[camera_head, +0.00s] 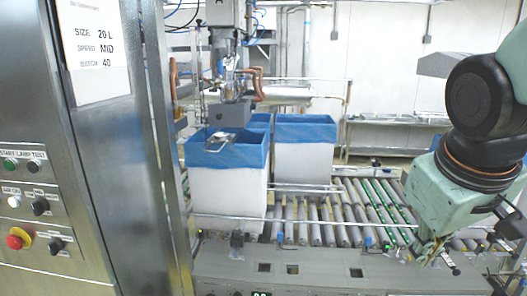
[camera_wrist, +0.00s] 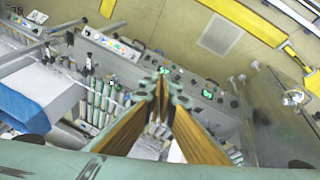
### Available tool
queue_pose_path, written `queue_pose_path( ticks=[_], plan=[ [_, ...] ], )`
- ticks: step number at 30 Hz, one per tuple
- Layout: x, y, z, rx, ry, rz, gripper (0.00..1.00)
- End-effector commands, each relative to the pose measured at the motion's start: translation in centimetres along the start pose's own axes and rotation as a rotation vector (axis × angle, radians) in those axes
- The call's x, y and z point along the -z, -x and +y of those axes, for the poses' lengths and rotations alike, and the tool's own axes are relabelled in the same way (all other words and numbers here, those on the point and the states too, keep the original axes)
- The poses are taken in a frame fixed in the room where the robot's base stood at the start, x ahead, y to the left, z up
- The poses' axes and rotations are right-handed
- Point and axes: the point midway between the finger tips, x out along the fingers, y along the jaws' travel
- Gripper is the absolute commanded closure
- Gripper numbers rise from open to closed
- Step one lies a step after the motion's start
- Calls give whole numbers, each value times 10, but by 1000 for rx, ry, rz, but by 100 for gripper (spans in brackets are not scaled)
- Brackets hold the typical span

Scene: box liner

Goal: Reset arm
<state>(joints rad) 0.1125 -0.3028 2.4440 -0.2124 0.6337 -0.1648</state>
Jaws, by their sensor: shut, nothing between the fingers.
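My arm hangs at the right of the head view, its gripper (camera_head: 428,250) low over the front edge of the roller conveyor. In the wrist view my gripper (camera_wrist: 162,88) has its two fingers meeting at the tips, with nothing held between them. The gripper is well to the right of the lined boxes and apart from them.
A white box with a blue liner (camera_head: 228,190) stands under a filling head (camera_head: 228,116); another lined box (camera_head: 304,160) stands behind it. Rollers (camera_head: 345,205) to their right are clear. A steel control cabinet (camera_head: 105,180) with buttons fills the left.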

Motion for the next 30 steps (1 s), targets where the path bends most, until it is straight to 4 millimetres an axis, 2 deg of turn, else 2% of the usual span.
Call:
queue_pose_path(
  ticks=[6, 18, 24, 30],
  plan=[
    [-23, 27, -24, 33, -62, 6, 100],
    [-70, 68, -68, 108, -167, 7, 100],
    [-91, 82, -87, 144, -206, 4, 100],
    [-102, 89, -96, 164, -225, 0, 100]
  ],
)
